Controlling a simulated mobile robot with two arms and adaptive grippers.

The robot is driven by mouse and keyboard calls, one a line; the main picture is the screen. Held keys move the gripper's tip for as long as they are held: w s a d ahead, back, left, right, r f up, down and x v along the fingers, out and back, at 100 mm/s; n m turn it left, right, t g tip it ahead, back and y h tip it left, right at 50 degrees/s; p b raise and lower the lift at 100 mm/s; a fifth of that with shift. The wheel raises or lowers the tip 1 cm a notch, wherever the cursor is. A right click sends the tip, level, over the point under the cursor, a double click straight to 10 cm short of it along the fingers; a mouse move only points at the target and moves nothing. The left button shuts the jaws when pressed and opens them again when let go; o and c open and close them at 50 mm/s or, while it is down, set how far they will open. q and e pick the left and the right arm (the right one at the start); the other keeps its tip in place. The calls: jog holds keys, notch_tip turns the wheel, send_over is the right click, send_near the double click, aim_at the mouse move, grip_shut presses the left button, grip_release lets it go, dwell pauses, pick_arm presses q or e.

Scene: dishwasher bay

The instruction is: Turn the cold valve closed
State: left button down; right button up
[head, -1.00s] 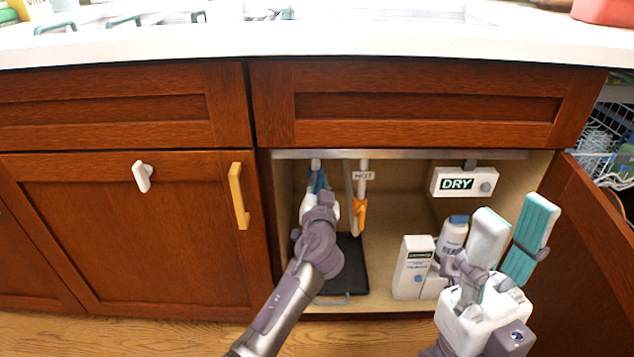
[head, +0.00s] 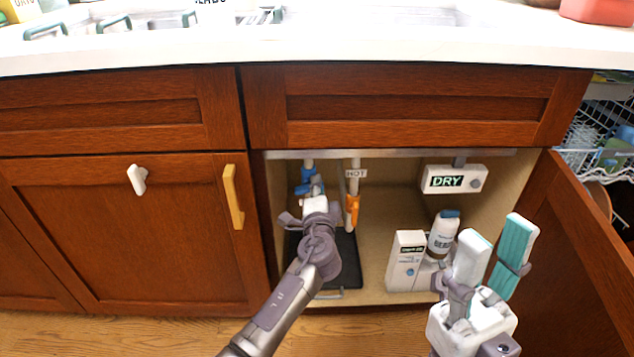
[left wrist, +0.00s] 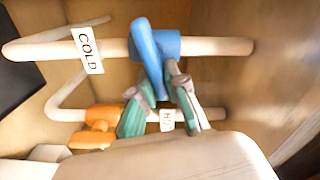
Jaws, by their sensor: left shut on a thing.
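The blue cold valve (left wrist: 165,45) sits on a pale pipe tagged COLD (left wrist: 87,50) in the left wrist view. Its blue handle slants across the pipe rather than lying along it. In the head view the valve (head: 308,173) is at the cabinet's upper left, partly hidden by my left gripper (head: 312,190). The left gripper's teal-padded fingers (left wrist: 162,105) are shut on the lower end of the handle, which they partly hide. My right gripper (head: 495,238) is open and empty, in front of the cabinet at the right.
The orange hot valve (head: 352,208) is close to the right of my left gripper. A black mat (head: 347,270) lies below. A white box (head: 406,262), a bottle (head: 443,234) and a DRY sensor box (head: 455,179) are further right. The open cabinet door (head: 590,240) bounds the right.

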pick_arm(q)
jog(key=shift+a+f+m+p, duration=0.2)
jog(key=shift+f+m, duration=0.15)
jog(key=shift+m, duration=0.4)
jog(key=shift+a+f+m+p, duration=0.1)
jog(key=shift+f+m+p, duration=0.15)
jog(key=shift+m, duration=0.5)
jog(key=shift+f, duration=0.1)
jog(key=c, duration=1.1)
grip_release()
jog(key=shift+c, duration=0.2)
jog(key=shift+a+r, duration=0.15)
jog(key=shift+r, duration=0.05)
jog(key=shift+s+r, duration=0.1)
jog(key=s, duration=1.1)
jog(key=shift+s, duration=0.4)
jog(key=shift+o, duration=0.3)
